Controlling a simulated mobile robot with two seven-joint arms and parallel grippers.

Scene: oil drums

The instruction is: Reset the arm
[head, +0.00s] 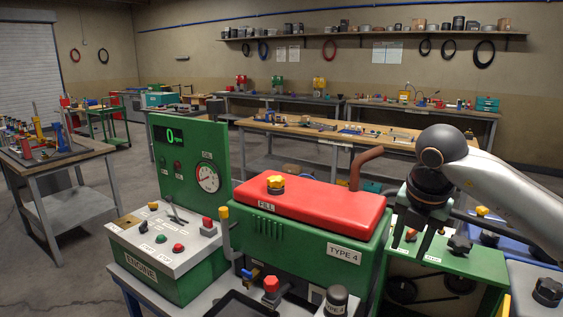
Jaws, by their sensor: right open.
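My right arm (510,195) comes in from the right edge. Its gripper (411,243) points down, open and empty, with its dark fingers apart. It hangs just right of the green machine (300,243) with the red top (325,203), marked FILL and TYPE 4. From this view I cannot tell whether it is clear of the machine's side. A yellow cap (275,184) sits on the red top. My left arm and gripper are not in view.
A green ENGINE control box (165,262) with a gauge panel (190,165) stands at the left. Green and blue units with dark knobs (460,244) lie below and right of my gripper. Workbenches (330,135) stand behind. Open floor (110,225) shows at the left.

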